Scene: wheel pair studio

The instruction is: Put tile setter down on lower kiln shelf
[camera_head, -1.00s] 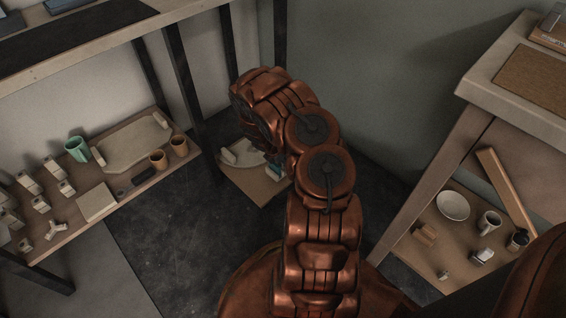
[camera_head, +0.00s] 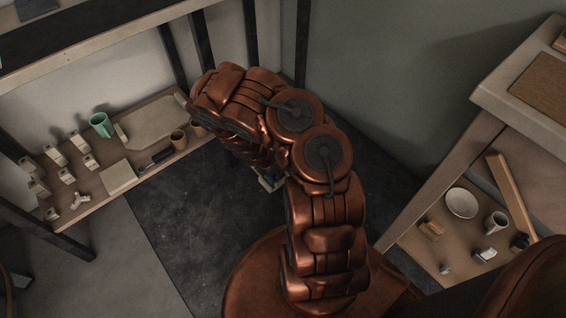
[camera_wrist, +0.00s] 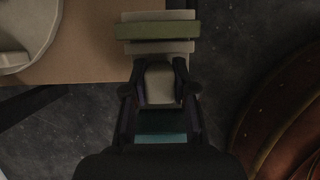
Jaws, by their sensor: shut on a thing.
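My gripper (camera_wrist: 160,88) is shut on a pale block, which I take to be the tile setter (camera_wrist: 160,80), in the wrist view. Past the fingertips, pale pieces with a green bar (camera_wrist: 158,30) across them line up with the block; I cannot tell whether they are one piece with it. They overlap the right edge of a tan board (camera_wrist: 95,65); whether they touch it I cannot tell. The lower shelf of the left rack (camera_head: 155,172) shows there; which board is the lower kiln shelf is unclear.
The left lower shelf holds a green mug (camera_head: 101,125), a pale tray (camera_head: 160,118), a brown cup (camera_head: 179,139) and several small pale pieces. A pale rounded thing (camera_wrist: 22,35) lies on the tan board. At right, a low shelf holds a bowl (camera_head: 461,203) and mug (camera_head: 495,222).

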